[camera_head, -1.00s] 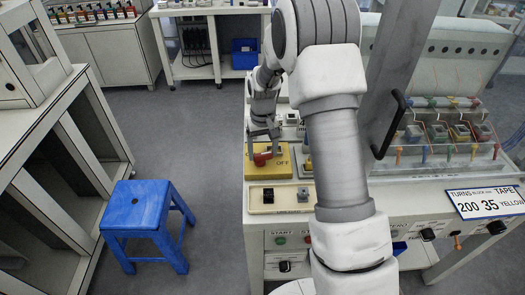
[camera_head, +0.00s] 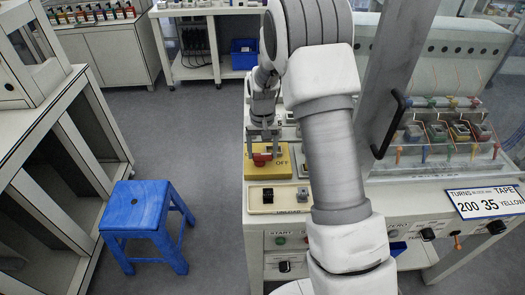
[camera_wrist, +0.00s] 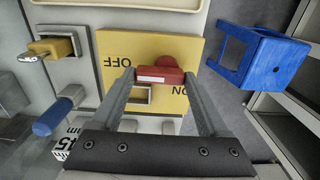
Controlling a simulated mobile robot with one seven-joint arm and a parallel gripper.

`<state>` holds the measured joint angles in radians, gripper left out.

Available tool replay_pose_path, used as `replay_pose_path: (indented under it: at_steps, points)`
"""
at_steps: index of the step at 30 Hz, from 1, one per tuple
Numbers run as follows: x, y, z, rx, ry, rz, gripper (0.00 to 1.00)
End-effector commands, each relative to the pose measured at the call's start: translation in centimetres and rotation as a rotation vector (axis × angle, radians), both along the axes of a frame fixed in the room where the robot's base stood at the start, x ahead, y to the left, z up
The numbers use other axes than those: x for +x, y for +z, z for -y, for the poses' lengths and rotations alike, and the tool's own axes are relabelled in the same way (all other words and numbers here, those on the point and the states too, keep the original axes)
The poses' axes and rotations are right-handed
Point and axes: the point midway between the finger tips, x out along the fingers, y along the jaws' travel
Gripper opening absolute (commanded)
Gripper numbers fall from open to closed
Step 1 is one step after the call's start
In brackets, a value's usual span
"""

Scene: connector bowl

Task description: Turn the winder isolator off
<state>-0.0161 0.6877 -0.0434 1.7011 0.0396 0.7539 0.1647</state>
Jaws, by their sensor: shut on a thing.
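The winder isolator is a yellow plate (camera_head: 284,173) at the left end of the bench, with a red handle (camera_head: 261,159) on it. In the wrist view the yellow plate (camera_wrist: 190,48) carries OFF and ON lettering, seen upside down. The red handle (camera_wrist: 160,75), with a white stripe along it, lies crosswise between my fingertips. My gripper (camera_head: 263,150) is shut on the red handle from above. It also shows in the wrist view (camera_wrist: 160,80), one finger at each end of the handle. I cannot tell exactly which label the handle points to.
A cream panel (camera_head: 259,207) with a black and a grey switch sits in front of the plate. A black door handle (camera_head: 388,125) and clear-covered connector trays (camera_head: 445,150) are to the right. A blue stool (camera_head: 143,210) stands on the floor at left.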

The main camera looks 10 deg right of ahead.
Motion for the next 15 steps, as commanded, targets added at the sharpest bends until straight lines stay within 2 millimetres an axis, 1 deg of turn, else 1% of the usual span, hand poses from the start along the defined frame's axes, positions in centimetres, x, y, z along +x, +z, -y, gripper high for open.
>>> replay_pose_path:
  at_steps: [1,3,4,11,15]
  points:
    - [0.1,0.1,0.0,0.002,-0.004,0.002,0.83]
    - [0.1,0.1,0.0,0.002,-0.003,0.002,0.95]
    - [0.1,0.1,0.0,0.001,-0.003,0.002,1.00]
    - [0.0,0.1,0.0,0.001,-0.001,0.001,1.00]
    - [0.1,1.1,0.0,0.000,-0.001,0.003,1.00]
